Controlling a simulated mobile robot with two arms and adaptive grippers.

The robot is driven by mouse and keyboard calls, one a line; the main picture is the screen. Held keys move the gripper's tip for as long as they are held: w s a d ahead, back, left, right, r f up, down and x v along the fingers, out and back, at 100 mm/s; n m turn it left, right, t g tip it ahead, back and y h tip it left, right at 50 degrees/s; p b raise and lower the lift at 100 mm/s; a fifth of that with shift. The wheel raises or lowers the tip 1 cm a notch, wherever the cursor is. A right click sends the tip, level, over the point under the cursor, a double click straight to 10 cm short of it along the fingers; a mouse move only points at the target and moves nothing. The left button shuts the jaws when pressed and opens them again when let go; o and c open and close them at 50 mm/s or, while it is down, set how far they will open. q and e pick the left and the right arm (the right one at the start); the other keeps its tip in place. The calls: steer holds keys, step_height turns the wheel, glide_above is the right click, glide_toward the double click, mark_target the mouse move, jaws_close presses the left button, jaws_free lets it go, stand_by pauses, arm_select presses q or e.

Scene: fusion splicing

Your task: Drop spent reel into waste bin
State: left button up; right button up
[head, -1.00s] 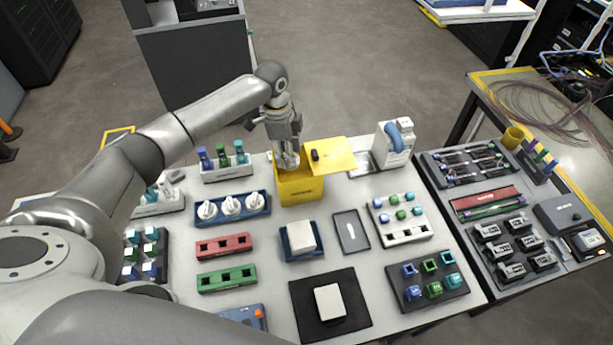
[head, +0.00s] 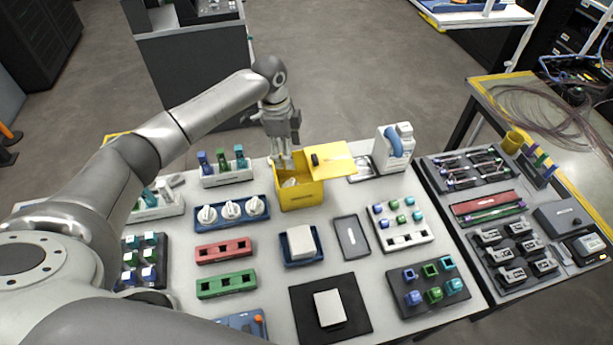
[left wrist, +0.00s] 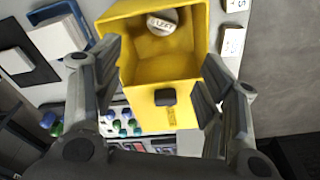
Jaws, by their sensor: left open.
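The spent reel is a small white round piece (left wrist: 162,21) with dark lettering, seen in the left wrist view inside the yellow waste bin (left wrist: 148,67). In the head view the reel (head: 290,182) shows as a pale shape within the open bin (head: 300,196). The bin's yellow lid (head: 333,158) is swung open to the right. My left gripper (head: 284,160) is above the bin, pointing down, fingers apart and empty. In the left wrist view its fingers (left wrist: 160,80) stand apart over the bin's opening and lid. My right gripper is not in view.
A blue rack with several white reels (head: 232,222) stands left of the bin. A white bottle with a blue handle (head: 393,148) is to the right. Red (head: 223,250) and green (head: 226,283) blocks, trays and a black mat (head: 304,312) fill the table in front.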

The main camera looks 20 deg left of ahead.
arm_select(q)
step_height(320, 180, up, 9)
steer(key=a, duration=0.1)
steer(key=shift+s+r, duration=0.15)
steer(key=shift+r, duration=0.05)
steer(key=shift+a, duration=0.1)
